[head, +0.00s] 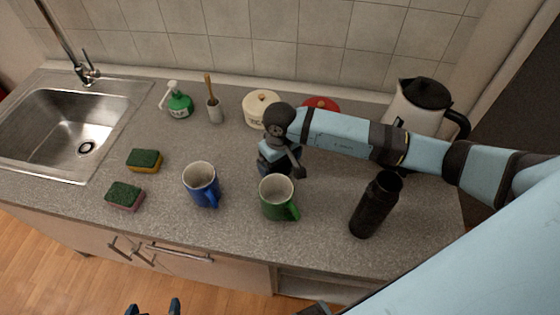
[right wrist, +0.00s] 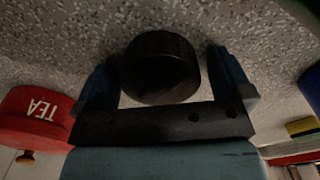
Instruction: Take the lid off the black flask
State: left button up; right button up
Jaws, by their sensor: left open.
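The black flask (head: 372,210) stands upright on the counter at the right of the head view; its top shows a dark round mouth with no lid on it. A round black lid (right wrist: 160,68) shows in the right wrist view between the fingers of my right gripper (right wrist: 162,75), close over the counter, with narrow gaps at its sides. In the head view my right gripper (head: 282,168) points down behind the green mug, and the lid is hidden there. My left gripper (head: 152,309) is open and empty at the bottom edge, in front of the counter.
A green mug (head: 276,202) and blue mug (head: 199,188) stand in front of my right gripper. A red tea canister (right wrist: 32,115), a cream canister (head: 256,104) and a kettle (head: 405,110) stand behind. Two sponges (head: 143,161) lie near the sink (head: 70,125).

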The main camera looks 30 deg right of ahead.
jog(key=shift+r+p, duration=0.25)
jog(key=shift+p, duration=0.05)
notch_tip(320, 180, up, 12)
jog(key=p, duration=0.3)
jog(key=shift+p, duration=0.35)
